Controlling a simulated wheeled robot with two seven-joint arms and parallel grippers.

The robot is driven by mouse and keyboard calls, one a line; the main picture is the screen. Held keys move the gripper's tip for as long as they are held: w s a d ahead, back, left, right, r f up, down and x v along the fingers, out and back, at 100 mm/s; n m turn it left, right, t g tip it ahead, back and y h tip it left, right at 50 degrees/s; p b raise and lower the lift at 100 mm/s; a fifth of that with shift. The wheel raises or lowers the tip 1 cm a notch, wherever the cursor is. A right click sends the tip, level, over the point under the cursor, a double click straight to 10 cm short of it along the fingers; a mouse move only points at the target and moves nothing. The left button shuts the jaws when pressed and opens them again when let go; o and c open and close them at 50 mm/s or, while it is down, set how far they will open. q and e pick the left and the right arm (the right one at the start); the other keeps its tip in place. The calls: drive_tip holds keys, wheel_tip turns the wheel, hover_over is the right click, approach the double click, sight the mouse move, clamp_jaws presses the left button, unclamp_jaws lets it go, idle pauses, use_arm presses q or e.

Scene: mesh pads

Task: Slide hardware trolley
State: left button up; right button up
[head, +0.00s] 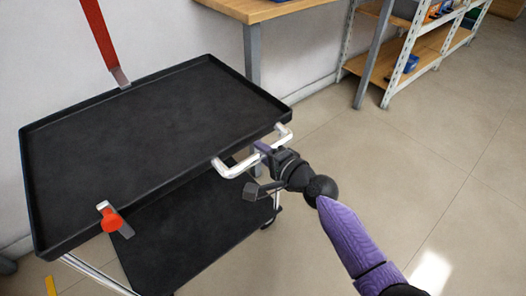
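The hardware trolley has a black top tray (150,115), a black lower shelf (195,235) and chrome legs. A chrome U-shaped handle (234,167) sticks out from the tray's right side. My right gripper (259,168) is at the handle, its arm coming in from the lower right. Its two fingers look spread apart, one by the far side of the bar and one on the near side. I cannot tell whether either touches the bar. My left gripper is not in view.
A red and grey piece (110,220) shows at the tray's near edge. A red strip (100,38) with a grey end stands at the far edge. A wooden table (255,10) and a shelf rack (420,55) are behind. The tiled floor (450,150) to the right is clear.

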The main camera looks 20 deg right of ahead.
clamp_jaws()
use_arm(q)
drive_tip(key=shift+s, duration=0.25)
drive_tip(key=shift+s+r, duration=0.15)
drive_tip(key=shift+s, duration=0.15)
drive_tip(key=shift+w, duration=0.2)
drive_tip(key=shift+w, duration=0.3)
